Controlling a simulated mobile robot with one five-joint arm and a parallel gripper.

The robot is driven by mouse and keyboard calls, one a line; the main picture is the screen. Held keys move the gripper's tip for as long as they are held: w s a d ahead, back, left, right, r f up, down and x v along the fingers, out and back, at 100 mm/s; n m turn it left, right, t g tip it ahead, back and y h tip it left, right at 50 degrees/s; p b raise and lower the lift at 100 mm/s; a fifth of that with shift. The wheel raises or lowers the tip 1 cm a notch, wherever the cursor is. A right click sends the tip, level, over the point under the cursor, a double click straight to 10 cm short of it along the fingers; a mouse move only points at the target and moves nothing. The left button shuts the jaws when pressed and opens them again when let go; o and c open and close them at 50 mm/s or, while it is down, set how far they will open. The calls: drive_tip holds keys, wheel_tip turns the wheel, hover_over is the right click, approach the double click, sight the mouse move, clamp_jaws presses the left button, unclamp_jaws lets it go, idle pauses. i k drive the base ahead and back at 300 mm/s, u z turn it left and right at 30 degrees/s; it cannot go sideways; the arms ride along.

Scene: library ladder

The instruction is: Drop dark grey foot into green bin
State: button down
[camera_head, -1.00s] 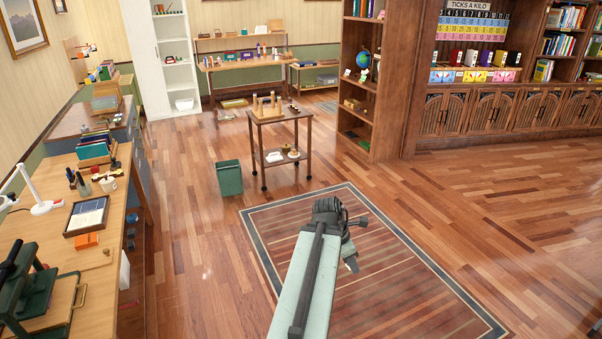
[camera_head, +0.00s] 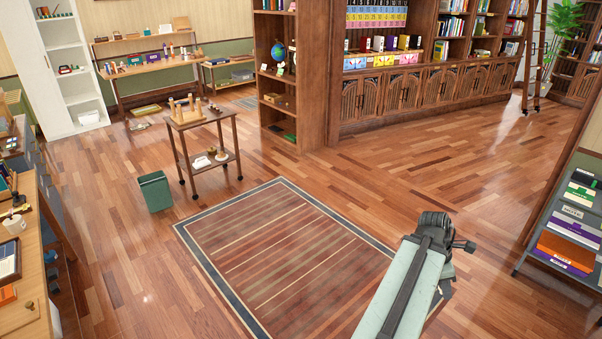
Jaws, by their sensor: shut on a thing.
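The green bin (camera_head: 155,192) stands upright on the wood floor, left of the small wooden trolley and beyond the striped rug. Its top is open, but I cannot make out anything inside. My arm reaches in from the bottom edge, right of centre, and ends in a dark joint over the rug's right side. My gripper's fingers are hidden behind or below this arm, so what they hold does not show. I see no dark grey foot that I can make out. The bin is well apart from my arm, ahead and to the left.
The trolley (camera_head: 205,144) with wooden pegs stands close to the bin's right. A desk (camera_head: 36,268) runs along the left edge. A rack (camera_head: 566,232) with coloured boxes stands at right. The flat rug (camera_head: 290,250) and the floor around it are clear.

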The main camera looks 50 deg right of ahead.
sight(164, 206)
drive_tip(key=z, duration=0.1)
drive_tip(key=k, duration=0.9)
drive_tip(key=i, duration=1.85)
drive_tip(key=z, duration=0.75)
drive_tip(key=i, duration=3.75)
drive_tip(key=u, duration=0.9)
drive_tip(key=i, duration=1.45)
drive_tip(key=u, duration=0.95)
